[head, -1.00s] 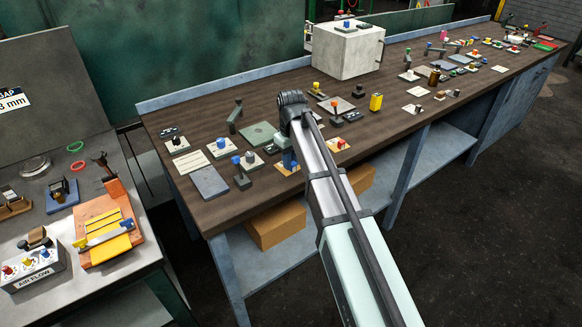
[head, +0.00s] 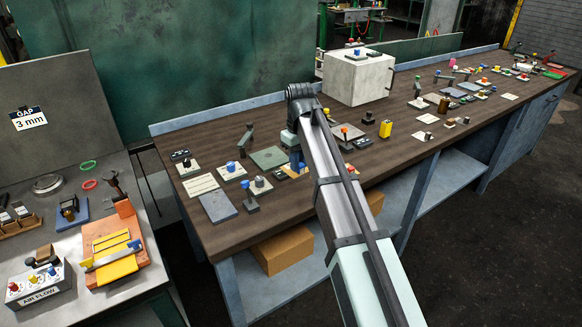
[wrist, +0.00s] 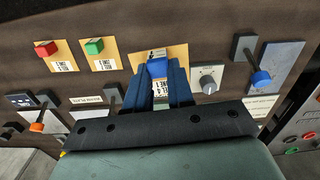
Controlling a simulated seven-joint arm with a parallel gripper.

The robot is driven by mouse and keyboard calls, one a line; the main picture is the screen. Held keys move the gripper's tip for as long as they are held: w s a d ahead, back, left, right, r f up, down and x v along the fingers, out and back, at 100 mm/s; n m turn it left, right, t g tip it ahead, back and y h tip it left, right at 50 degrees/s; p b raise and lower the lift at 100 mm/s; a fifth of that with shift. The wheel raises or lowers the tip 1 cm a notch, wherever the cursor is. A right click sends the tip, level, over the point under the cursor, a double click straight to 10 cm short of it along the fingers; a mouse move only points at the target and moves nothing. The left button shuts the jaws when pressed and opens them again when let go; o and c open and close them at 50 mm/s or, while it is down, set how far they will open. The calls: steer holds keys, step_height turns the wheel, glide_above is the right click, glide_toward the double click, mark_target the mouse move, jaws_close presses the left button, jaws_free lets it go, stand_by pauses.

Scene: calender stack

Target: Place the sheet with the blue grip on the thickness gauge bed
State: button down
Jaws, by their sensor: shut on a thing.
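A tan labelled sheet with a blue block grip (wrist: 157,67) is between my gripper's blue fingers (wrist: 160,88) in the wrist view. My gripper is shut on the blue grip. In the head view my gripper (head: 296,158) is low over the dark bench, partly hidden by my arm. I cannot tell whether the sheet touches the bench. A grey slab (head: 218,207) and a dark post (head: 249,198) stand left of my gripper, with a green-grey plate (head: 269,158) farther back. I cannot tell which is the thickness gauge bed.
Sheets with a red block (wrist: 46,48) and a green block (wrist: 94,46) lie nearby. A round knob (wrist: 208,82) is right of my gripper in the wrist view. A white box (head: 357,77) stands at the back. A second bench holds an air-flow panel (head: 38,287).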

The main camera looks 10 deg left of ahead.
steer(key=w+a, duration=0.8)
glide_toward(272, 159)
steer(key=shift+m, duration=0.4)
steer(key=shift+f, duration=2.85)
steer(key=shift+f, duration=0.1)
steer(key=c, duration=1)
jaws_free()
step_height(272, 159, up, 12)
steer(key=shift+s+r, duration=0.1)
steer(key=shift+r, duration=0.05)
